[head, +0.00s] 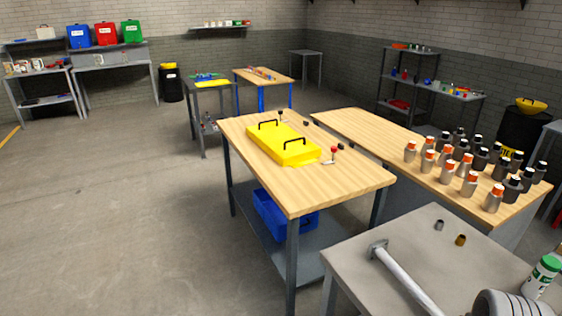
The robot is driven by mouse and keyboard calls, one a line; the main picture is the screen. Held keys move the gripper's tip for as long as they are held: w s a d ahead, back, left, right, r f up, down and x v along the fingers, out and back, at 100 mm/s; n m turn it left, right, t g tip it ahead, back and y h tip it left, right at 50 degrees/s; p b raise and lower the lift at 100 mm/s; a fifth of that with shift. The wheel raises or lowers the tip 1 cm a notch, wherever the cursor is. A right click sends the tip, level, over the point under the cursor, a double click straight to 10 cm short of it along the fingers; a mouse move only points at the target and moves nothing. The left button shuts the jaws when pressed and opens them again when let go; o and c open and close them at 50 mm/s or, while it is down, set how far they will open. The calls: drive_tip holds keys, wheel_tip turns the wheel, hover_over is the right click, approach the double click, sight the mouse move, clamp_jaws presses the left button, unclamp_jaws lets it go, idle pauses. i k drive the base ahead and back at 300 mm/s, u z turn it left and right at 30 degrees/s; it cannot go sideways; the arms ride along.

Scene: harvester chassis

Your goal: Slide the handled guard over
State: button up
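The handled guard (279,144) is a yellow, box-like cover with two black handles on top, one near each end. It lies on the wooden top of the middle workbench (340,183), toward its left and centre. A flat yellow piece shows at its near right end; whether it is part of the guard is unclear. A small red-knobbed lever (333,152) stands just right of the guard. Small dark pieces stand along its far right side. What lies under the guard is hidden. My gripper is not in view.
A wooden bench at right holds several orange-and-grey and black tool holders (468,160). A grey table (420,240) in front holds a metal bar tool and small parts. A blue bin (270,210) sits on the middle bench's lower shelf. The floor at left is clear.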

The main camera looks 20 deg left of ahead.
sight(281, 137)
drive_tip(key=u, duration=1.2)
drive_tip(key=i, duration=0.7)
drive_tip(key=u, duration=0.7)
drive_tip(key=i, duration=2.5)
drive_tip(key=z, duration=0.5)
drive_tip(key=i, duration=1.7)
drive_tip(key=z, duration=0.65)
